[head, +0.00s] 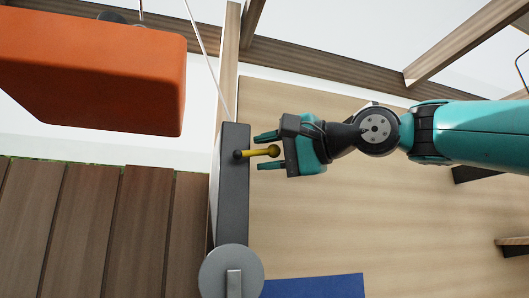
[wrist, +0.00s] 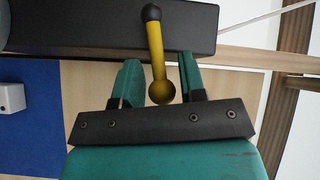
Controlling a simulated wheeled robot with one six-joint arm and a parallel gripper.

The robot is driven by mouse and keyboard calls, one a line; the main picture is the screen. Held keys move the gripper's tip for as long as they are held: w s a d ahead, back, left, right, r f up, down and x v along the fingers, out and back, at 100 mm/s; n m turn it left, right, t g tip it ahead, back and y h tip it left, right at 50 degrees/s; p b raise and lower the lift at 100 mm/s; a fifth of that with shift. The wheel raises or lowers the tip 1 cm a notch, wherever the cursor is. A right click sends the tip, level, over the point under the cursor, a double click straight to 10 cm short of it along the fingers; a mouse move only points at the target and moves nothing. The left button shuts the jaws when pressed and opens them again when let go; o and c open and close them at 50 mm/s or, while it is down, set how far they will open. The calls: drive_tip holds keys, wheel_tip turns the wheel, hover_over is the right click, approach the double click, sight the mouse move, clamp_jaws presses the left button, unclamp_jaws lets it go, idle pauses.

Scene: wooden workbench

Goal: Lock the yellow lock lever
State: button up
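The yellow lock lever (head: 262,152) sticks out to the right from a dark grey post (head: 234,190) in the head view. It has a black pivot end at the post and a round yellow knob at its free end. My gripper (head: 262,151) is open, with one teal finger on each side of the lever. In the wrist view the lever (wrist: 157,55) runs between the two fingers (wrist: 160,80), its knob close to the palm. A gap shows on the left of the lever; on the right the finger is very near, and I cannot tell whether it touches.
A grey round part with a handle (head: 231,272) sits at the near end of the post. A blue panel (head: 315,287) lies at the bottom. A large orange block (head: 90,70) hangs at upper left. The wooden surface (head: 330,220) beneath my arm is mostly clear.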

drive_tip(key=shift+a, duration=0.1)
clamp_jaws()
drive_tip(key=shift+f+m+t+y+b, duration=0.3)
drive_tip(key=shift+f+m+y+b, duration=0.25)
drive_tip(key=shift+b, duration=0.5)
drive_tip(key=shift+f+m+y+b, duration=0.15)
drive_tip(key=shift+m+y+b, duration=0.1)
drive_tip(key=shift+m+b, duration=0.15)
drive_tip(key=shift+t, duration=0.3)
unclamp_jaws()
